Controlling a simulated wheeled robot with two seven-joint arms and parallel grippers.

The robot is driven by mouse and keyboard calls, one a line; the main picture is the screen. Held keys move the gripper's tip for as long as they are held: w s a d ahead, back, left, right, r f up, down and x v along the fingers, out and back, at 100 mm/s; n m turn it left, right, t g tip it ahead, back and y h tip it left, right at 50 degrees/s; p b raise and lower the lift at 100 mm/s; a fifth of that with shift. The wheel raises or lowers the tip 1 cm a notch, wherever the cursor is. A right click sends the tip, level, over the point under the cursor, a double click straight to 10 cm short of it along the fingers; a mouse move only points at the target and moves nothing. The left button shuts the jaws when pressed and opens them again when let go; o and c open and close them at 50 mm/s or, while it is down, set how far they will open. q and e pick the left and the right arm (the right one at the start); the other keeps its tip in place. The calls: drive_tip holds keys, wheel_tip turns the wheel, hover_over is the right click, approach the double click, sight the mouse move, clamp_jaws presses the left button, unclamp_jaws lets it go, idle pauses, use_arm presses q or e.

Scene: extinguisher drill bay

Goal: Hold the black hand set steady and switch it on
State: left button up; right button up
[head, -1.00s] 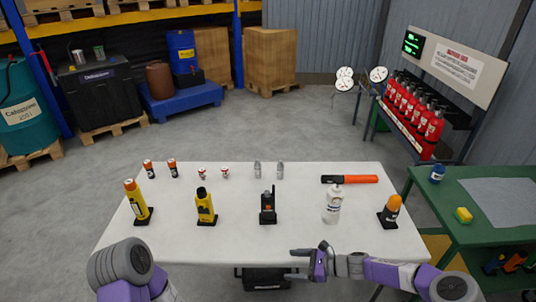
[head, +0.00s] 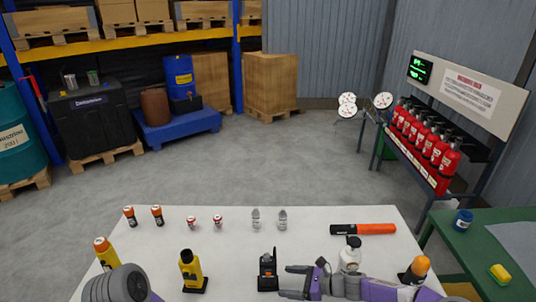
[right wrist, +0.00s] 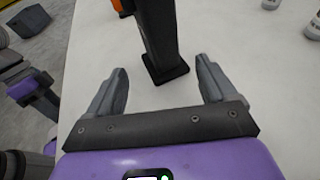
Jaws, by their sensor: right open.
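The black hand set (head: 267,272) stands upright on a black base on the white table, with a small orange mark on its front. In the right wrist view the hand set (right wrist: 158,35) rises just ahead of the fingers, and its top is cut off. My right gripper (head: 284,281) is open and low over the table, just right of the hand set. In the right wrist view the gripper's (right wrist: 162,68) two fingers point at the hand set's base, one to each side, with a gap to it. My left gripper is out of view; only part of my left arm shows.
The white table (head: 320,218) also holds a yellow torch (head: 191,271), a white bottle (head: 349,256), an orange-topped item (head: 417,269) and an orange-black baton (head: 363,229). Several small cells line the back. A green table (head: 480,236) stands at the right.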

sight(271, 279)
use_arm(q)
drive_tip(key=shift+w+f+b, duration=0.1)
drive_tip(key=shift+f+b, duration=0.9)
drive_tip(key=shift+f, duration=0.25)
use_arm(e)
drive_tip(key=shift+x, duration=3.45)
drive_tip(key=shift+w+f, duration=0.1)
drive_tip(key=c, duration=1.2)
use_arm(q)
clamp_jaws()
use_arm(e)
drive_tip(key=shift+c, duration=0.2)
